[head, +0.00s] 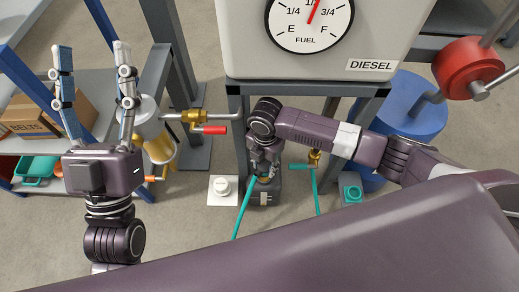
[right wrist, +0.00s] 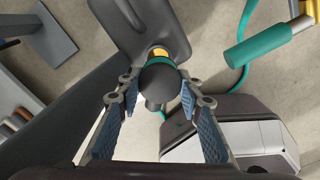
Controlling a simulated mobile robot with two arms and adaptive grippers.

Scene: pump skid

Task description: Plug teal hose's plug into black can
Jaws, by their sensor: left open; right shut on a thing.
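In the right wrist view, the dark round plug (right wrist: 158,82) with a teal ring sits between the fingertips, against a yellow fitting. How far it is seated cannot be told. The teal hose (head: 243,209) runs down from the gripper and passes behind my arm. My left gripper (head: 95,60) is open and empty, fingers up, at the left.
A brass valve with a teal handle (right wrist: 258,52) is close on the right. The diesel tank (head: 240,55), blue drum (head: 412,110) and shelf box (head: 35,118) surround the skid.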

